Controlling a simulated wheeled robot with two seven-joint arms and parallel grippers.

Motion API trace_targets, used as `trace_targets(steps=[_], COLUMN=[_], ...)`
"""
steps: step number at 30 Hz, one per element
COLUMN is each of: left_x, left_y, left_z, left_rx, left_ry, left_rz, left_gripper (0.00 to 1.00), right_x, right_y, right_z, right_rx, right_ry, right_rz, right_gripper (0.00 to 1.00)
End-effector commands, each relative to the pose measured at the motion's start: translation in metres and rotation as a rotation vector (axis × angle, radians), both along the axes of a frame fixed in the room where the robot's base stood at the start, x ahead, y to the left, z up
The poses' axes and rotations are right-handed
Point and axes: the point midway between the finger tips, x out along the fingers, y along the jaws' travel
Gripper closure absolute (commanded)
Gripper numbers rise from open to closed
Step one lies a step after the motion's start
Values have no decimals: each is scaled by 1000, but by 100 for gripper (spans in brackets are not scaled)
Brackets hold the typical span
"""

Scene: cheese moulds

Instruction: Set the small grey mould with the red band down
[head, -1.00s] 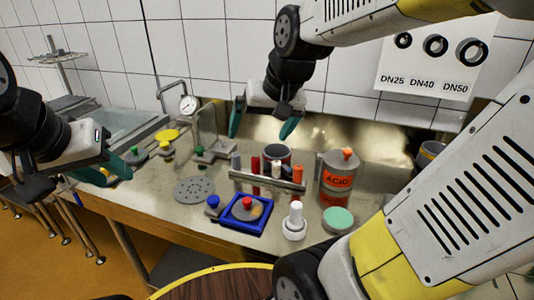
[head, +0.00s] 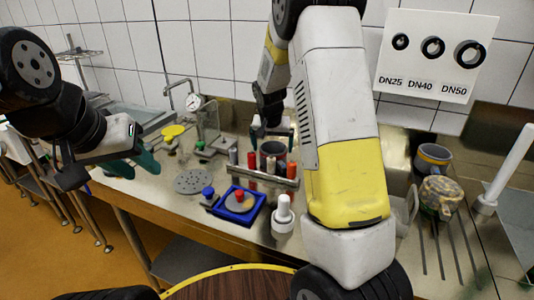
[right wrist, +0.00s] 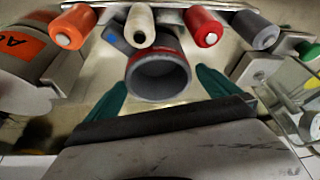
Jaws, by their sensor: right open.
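The small grey mould with the red band (head: 272,149) stands on the steel worktop behind the rack of coloured pegs. In the right wrist view the mould (right wrist: 159,76) shows its open round mouth between my fingers, with the red band partly visible. My right gripper (head: 272,136) is open, with one teal finger to each side of the mould and a visible gap on both sides in the right wrist view (right wrist: 162,92). My left gripper (head: 136,168) is at the left above the worktop, its teal fingers apart and nothing seen between them.
The peg rack (head: 262,178) stands just in front of the mould. A blue tray (head: 222,211), a white bottle (head: 283,214) and a perforated disc (head: 194,182) are nearby. A larger grey mould with a yellow band (head: 433,155) is at the right. My right arm hides part of the worktop.

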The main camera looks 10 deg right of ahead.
Motion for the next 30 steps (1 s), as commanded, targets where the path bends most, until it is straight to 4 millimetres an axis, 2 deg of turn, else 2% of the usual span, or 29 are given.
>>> trace_targets(steps=[11,20,27,30], left_x=[0,0,0,0], left_y=[0,0,0,0], left_z=[0,0,0,0], left_rx=[0,0,0,0], left_ry=[0,0,0,0], left_rz=[0,0,0,0], left_gripper=[64,64,64,64], right_x=[16,18,18,18], right_y=[-9,-9,-9,-9], right_z=[-48,-52,-52,-51], right_rx=[0,1,1,1], right_ry=[1,0,0,0], right_rz=[0,2,2,2], right_gripper=[0,0,45,61])
